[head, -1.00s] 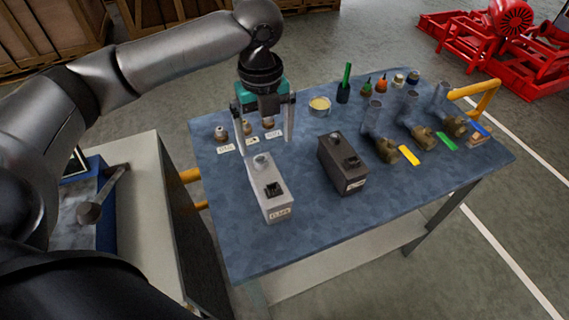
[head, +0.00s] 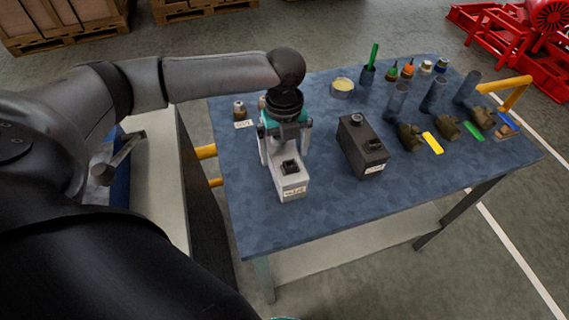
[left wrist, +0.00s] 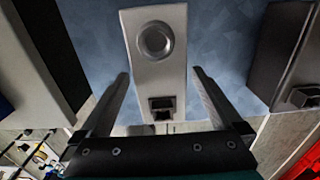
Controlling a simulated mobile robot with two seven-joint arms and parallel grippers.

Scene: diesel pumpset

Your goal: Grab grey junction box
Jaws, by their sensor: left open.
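Blue table shows between box and fingers there, and no grip is visible.
A dark box (head: 362,150) stands right of the grey one, with a clear gap. Brownish fittings (head: 447,128), grey cylinders (head: 433,95), bottles and a yellow-filled tin (head: 342,88) stand farther back and right. The near table top (head: 330,215) is clear.

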